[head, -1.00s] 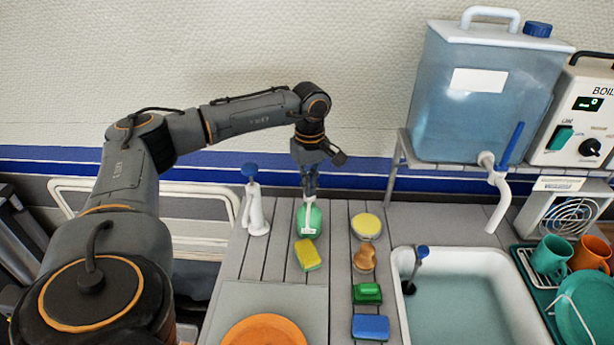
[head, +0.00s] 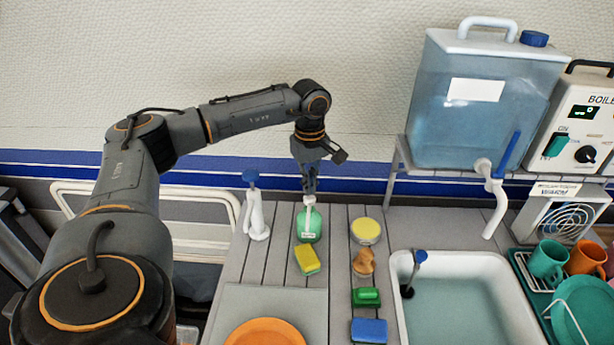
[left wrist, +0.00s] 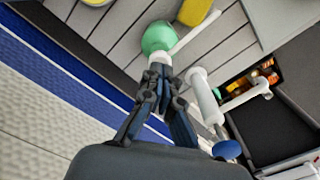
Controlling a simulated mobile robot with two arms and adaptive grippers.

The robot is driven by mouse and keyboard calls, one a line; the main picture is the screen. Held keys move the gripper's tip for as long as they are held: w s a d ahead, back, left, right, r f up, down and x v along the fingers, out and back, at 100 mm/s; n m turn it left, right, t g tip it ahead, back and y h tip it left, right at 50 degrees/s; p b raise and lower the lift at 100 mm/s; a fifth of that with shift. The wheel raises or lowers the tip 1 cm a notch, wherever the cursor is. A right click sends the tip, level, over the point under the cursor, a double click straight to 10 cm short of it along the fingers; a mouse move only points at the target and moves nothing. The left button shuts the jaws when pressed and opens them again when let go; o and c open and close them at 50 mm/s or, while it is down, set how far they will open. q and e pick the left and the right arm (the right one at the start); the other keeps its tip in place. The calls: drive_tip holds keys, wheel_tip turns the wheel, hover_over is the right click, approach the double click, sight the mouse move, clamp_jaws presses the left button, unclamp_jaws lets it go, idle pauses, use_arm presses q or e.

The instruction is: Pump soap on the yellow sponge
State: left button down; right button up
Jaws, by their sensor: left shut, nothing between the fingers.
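The green soap bottle (head: 309,225) with a white pump stands on the slatted counter. Its white spout points toward the front, over the near side of the bottle. The yellow sponge (head: 307,260) lies just in front of the bottle, close to the spout's end. My left gripper (head: 309,188) is right above the pump head, pointing down, shut and empty. In the left wrist view the closed fingertips (left wrist: 160,75) are at the white pump top, and the green bottle (left wrist: 156,36) and sponge (left wrist: 194,11) show beyond. Whether they touch the pump is unclear. My right gripper is not in view.
A white dispenser with a blue top (head: 256,215) stands left of the bottle. An orange plate (head: 265,334) is in front.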

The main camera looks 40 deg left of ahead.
use_arm(q)
wheel_tip(320, 180, up, 6)
drive_tip(key=p, duration=0.4)
idle(0.6)
